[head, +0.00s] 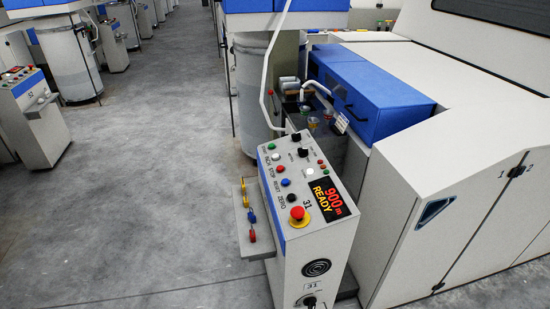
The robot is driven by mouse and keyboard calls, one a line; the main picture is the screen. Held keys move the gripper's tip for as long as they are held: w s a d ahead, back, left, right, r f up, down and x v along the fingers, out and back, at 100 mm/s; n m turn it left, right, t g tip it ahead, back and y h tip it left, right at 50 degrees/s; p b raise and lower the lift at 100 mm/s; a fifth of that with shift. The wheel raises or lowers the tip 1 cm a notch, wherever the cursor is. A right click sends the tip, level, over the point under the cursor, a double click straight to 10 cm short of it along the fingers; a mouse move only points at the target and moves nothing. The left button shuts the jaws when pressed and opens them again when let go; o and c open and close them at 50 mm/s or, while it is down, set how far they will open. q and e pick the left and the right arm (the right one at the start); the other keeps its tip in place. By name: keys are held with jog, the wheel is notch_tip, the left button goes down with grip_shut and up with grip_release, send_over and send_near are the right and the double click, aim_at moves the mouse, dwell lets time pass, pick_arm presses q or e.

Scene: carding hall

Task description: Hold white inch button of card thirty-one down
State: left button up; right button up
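The control pedestal of card thirty-one (325,248) stands in the lower middle of the head view, with "31" on its sloping top and front. The white inch button (275,157) is second from the far end of the button column, between a green button (271,146) and a red button (280,169). Nothing covers it or touches it. The blue button (286,182), black button (291,197) and red mushroom button (298,213) follow nearer to me. The display (330,200) reads "900 m READY". Neither of my grippers is in view.
A narrow side shelf (262,248) with small coloured items sticks out left of the pedestal. A grey can (257,80) and the machine with its blue cover (370,90) stand behind. Another pedestal (35,115) is at far left. The grey floor (150,190) between is clear.

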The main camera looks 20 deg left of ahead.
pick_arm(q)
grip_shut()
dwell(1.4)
